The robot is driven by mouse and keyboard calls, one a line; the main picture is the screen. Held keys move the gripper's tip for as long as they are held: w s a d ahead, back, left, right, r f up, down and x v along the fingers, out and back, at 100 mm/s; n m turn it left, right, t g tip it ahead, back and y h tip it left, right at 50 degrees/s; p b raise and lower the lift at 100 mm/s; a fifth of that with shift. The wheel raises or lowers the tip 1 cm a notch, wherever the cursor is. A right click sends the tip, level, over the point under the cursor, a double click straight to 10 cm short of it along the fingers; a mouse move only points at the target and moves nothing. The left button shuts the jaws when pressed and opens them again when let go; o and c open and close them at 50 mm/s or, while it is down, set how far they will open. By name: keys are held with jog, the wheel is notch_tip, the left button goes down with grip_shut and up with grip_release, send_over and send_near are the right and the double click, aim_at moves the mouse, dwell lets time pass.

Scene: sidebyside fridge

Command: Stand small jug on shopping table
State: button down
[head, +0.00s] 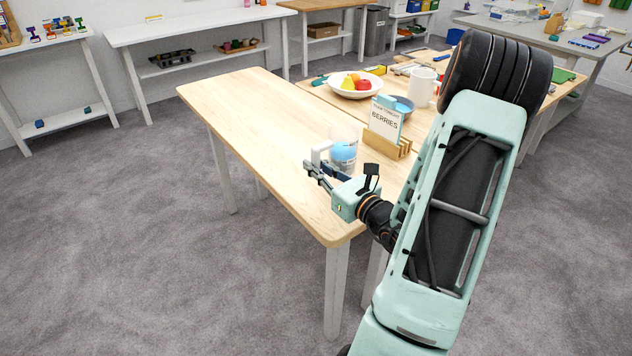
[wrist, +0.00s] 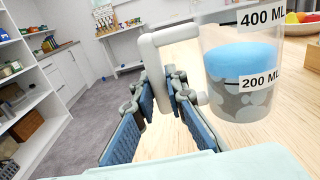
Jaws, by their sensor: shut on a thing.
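A clear jug (head: 343,153) with a white handle and blue and grey contents is at the near side of a light wooden table (head: 250,110). The jug also shows in the wrist view (wrist: 243,75), upright, with 400 ML and 200 ML labels. My gripper (head: 318,172) is shut on the jug's white handle (wrist: 157,75), left of the jug body in the wrist view; its fingers (wrist: 160,95) lie on both sides of the handle. I cannot tell whether the jug's base touches the tabletop. Which table is the shopping table is not marked.
A BERRIES card (head: 385,120) in a wooden holder stands just right of the jug. Behind it are a fruit bowl (head: 343,90), a blue bowl (head: 404,106) and a white mug (head: 423,86). The table's left half is bare. White side tables (head: 200,28) stand farther back.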

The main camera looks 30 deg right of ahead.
jog(key=shift+w+d+f+b, duration=0.1)
jog(key=shift+w+f+b, duration=0.05)
jog(key=shift+f+b, duration=0.65)
jog(key=shift+w+d+f+b, duration=0.1)
jog(key=shift+f+b, duration=0.5)
jog(key=shift+f, duration=0.4)
jog(key=shift+f, duration=0.25)
jog(key=c, duration=2)
grip_release()
jog(key=shift+o, duration=0.2)
jog(key=shift+r, duration=0.15)
jog(key=shift+s, duration=0.3)
jog(key=s, duration=0.7)
jog(key=s+d, duration=0.1)
jog(key=s, duration=0.3)
jog(key=shift+s+p, duration=0.25)
jog(key=shift+p, duration=0.15)
